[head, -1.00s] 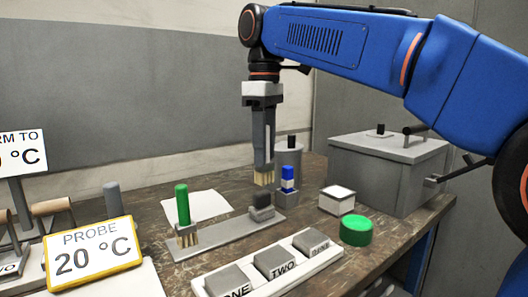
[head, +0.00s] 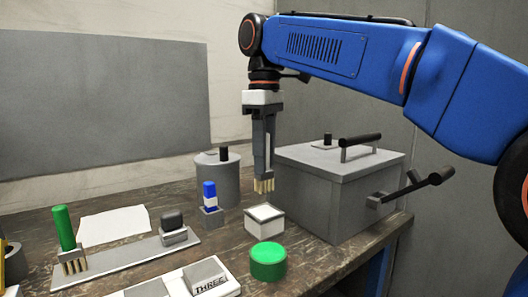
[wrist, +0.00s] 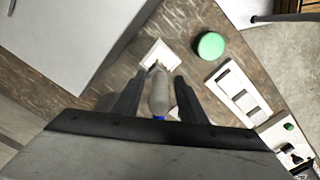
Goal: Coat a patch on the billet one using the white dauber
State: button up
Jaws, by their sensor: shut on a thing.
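My gripper (head: 263,165) points straight down, shut on the white dauber. The dauber's pale bristles (head: 264,185) stick out below the fingertips. In the wrist view its pale grey handle (wrist: 158,92) sits between the two fingers. The bristle tip is above or just behind the white-topped square box (head: 265,220); I see no clear contact. Billet three (head: 207,275) sits in the white tray at the bottom of the head view. Billet one is out of the head view. The tray (wrist: 238,92) shows in the wrist view, its labels unreadable.
A green round button (head: 268,260) stands in front of the square box. A grey lidded chest (head: 335,195) with handles stands close on the right. A blue-topped item (head: 209,195), a grey canister (head: 218,180) and a green-handled brush (head: 64,230) stand left.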

aim_at(264, 180)
jog(key=shift+f, duration=2.25)
jog(key=shift+f, duration=0.6)
dwell(0.6)
jog(key=shift+r, duration=3.55)
